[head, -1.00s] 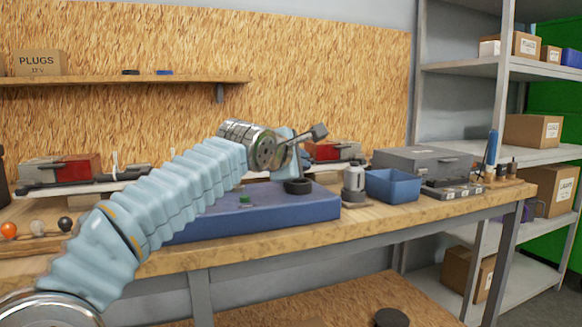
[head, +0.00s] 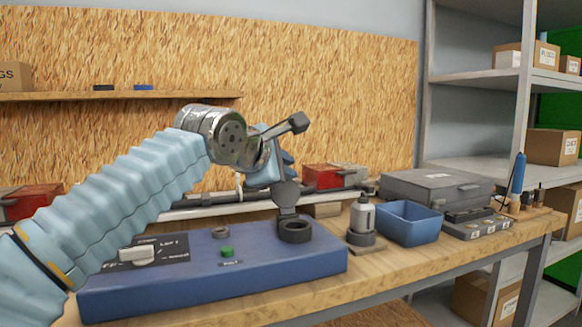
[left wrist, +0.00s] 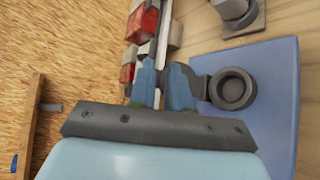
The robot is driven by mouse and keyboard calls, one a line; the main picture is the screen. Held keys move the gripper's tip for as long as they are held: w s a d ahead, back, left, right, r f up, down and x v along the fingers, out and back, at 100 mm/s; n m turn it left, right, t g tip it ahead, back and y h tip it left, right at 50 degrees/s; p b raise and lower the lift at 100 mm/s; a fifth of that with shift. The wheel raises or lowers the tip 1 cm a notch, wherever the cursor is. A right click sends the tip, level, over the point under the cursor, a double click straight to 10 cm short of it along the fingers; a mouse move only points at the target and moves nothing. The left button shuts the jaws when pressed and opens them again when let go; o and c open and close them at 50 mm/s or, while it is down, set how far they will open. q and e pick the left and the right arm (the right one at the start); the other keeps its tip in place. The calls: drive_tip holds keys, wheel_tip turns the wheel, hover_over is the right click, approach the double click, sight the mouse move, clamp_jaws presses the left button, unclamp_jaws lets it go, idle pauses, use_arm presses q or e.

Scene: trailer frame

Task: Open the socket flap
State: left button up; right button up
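The blue socket box (head: 190,272) lies on the bench in the head view. Its round dark socket (head: 295,230) is uncovered at the box's right end. The grey flap (head: 287,195) stands up behind the socket opening. In the left wrist view the socket (left wrist: 233,88) shows its dark opening, with the flap partly hidden by a blue finger. My left gripper (head: 272,172) is just behind and left of the raised flap. In the left wrist view a gap shows between the fingers of the gripper (left wrist: 160,72), with nothing held. Whether a finger touches the flap is unclear. My right gripper is not in view.
A knob (head: 150,252) and a green button (head: 227,251) are on the box. A grey bottle (head: 362,215), a blue bin (head: 408,222) and a grey case (head: 435,188) stand to the right. A rail with red-grey clamps (head: 335,177) runs behind the box.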

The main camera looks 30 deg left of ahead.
use_arm(q)
drive_tip(key=v, duration=1.4)
